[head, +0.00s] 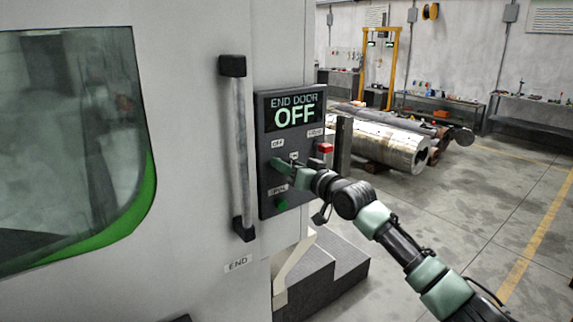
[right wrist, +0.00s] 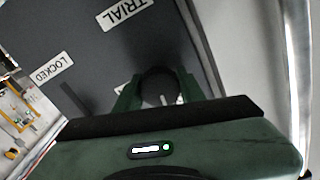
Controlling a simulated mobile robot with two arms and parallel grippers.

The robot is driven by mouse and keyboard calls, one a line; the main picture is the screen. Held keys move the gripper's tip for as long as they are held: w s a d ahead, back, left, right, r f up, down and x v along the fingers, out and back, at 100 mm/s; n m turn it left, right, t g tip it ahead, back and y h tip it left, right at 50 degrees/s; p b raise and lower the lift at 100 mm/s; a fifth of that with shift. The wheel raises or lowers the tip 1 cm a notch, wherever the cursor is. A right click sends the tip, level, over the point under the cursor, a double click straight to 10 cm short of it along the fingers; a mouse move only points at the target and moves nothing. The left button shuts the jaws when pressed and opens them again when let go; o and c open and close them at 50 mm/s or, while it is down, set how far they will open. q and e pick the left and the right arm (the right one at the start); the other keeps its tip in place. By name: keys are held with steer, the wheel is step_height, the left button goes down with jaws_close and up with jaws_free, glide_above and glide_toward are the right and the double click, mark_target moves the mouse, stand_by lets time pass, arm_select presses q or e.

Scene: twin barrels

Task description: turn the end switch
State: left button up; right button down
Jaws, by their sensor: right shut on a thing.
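The dark control panel (head: 264,175) on the machine's front has a display reading "END DOOR OFF" (head: 295,112). Labels "OFF" and "ON" sit above my right gripper (head: 284,170). In the right wrist view, the green fingers of my right gripper (right wrist: 158,92) are shut around the dark round knob of the end switch (right wrist: 158,73). The gripper hides most of the knob in the head view, so its pointing direction cannot be told. My left gripper is not in view.
A green button (head: 281,204) sits low on the panel near the "TRIAL" label (right wrist: 128,12). A red part (head: 325,148) is at its right edge by the "LOCKED" label (right wrist: 52,68). A vertical door handle (head: 240,150) stands left of the panel. Metal cylinders (head: 385,140) lie behind.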

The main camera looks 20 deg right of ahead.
steer(key=m+p, duration=0.1)
steer(key=m, duration=0.3)
steer(key=shift+m+p, duration=0.3)
steer(key=shift+p, duration=0.05)
steer(key=m+p, duration=0.1)
steer(key=m, duration=0.2)
steer(key=shift+m+p, duration=0.4)
steer(key=m+p, duration=0.3)
steer(key=m, duration=0.2)
steer(key=shift+f+m+p, duration=0.1)
steer(key=shift+m+p, duration=0.8)
steer(key=shift+m, duration=0.7)
steer(key=c, duration=0.9)
jaws_free()
steer(key=shift+o, duration=0.2)
steer(key=shift+s, duration=0.1)
